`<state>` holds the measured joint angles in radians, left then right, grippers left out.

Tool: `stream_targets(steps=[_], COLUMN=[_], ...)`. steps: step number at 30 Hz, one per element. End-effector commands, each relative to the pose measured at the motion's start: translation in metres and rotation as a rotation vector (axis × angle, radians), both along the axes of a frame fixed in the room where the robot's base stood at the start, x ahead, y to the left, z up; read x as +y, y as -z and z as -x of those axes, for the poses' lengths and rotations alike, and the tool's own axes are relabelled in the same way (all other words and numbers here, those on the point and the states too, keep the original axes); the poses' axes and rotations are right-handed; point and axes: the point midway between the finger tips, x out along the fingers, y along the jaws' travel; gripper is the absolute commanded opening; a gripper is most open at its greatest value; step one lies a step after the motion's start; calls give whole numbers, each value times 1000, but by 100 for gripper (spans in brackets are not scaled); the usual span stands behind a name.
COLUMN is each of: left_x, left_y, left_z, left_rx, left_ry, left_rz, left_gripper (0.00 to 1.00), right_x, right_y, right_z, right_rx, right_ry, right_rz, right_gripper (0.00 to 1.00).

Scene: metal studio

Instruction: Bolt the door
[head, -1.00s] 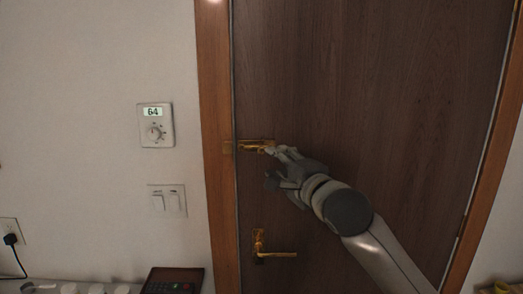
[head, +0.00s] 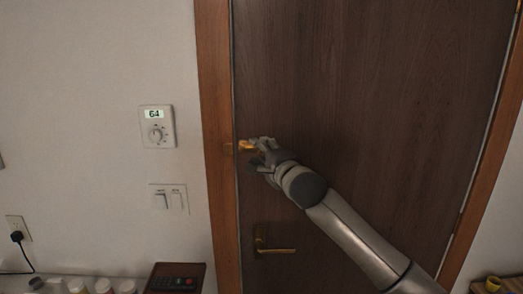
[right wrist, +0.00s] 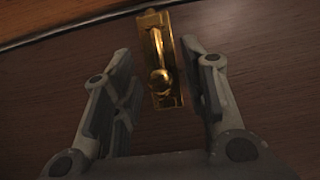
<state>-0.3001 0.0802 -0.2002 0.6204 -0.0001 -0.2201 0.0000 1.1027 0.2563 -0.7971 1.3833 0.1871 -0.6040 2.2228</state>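The brown door (head: 370,100) stands shut in its wooden frame. A brass bolt (head: 245,147) sits at the door's left edge above the handle, partly hidden by my right gripper (head: 260,149) in the head view. In the right wrist view the bolt's plate, rod and round knob (right wrist: 160,82) show clearly. The right gripper (right wrist: 163,77) is open there, with one finger on each side of the bolt and a visible gap to the knob on both sides. Whether the rod reaches into the frame piece (head: 228,148) is unclear. My left gripper is not in view.
A brass door handle (head: 274,250) is below the bolt. A thermostat (head: 157,127) and light switches (head: 168,199) are on the wall at left. A dark device with buttons (head: 174,278) and several pale items are at the bottom left.

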Motion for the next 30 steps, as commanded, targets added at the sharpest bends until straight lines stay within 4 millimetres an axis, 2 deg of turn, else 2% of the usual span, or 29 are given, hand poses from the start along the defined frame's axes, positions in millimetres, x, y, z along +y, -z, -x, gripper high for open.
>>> stream_targets(steps=[8, 15, 18, 26, 30], left_x=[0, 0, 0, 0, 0], left_y=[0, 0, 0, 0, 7], left_z=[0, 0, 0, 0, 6], left_rx=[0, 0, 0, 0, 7], left_ry=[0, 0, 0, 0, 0], left_rz=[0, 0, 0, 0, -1], left_gripper=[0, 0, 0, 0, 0], right_x=[1, 1, 1, 2, 15], right_y=[0, 0, 0, 1, 4], right_z=[0, 0, 0, 0, 14], right_rx=[0, 0, 0, 1, 2], right_ry=[-1, -1, -1, -2, -11], right_rz=[0, 0, 0, -1, -2], right_gripper=[40, 9, 0, 0, 0])
